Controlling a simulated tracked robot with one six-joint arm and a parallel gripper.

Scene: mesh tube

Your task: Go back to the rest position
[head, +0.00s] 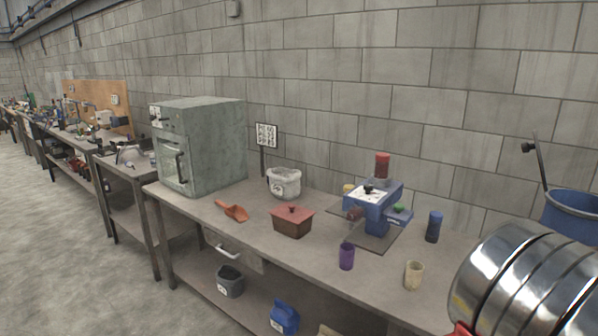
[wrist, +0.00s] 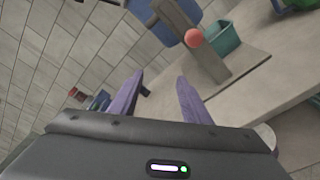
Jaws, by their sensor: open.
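My gripper (wrist: 160,77) shows in the wrist view, with its two purple fingers apart and nothing between them. Past the fingertips is a grey post with a red ball (wrist: 193,38), beside a blue body (wrist: 178,22) and a teal box (wrist: 222,44). The fingers do not seem to touch any of these. In the head view I cannot make out my gripper.
A workbench (head: 205,219) along a block wall bears a grey oven (head: 215,145), orange scoop (head: 232,210), lidded brown box (head: 292,222), white tub (head: 284,182), blue machine (head: 372,208), purple cup (head: 346,256) and beige cup (head: 413,275). Shiny ribbed metal (head: 530,285) fills the lower right. Open floor lies left.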

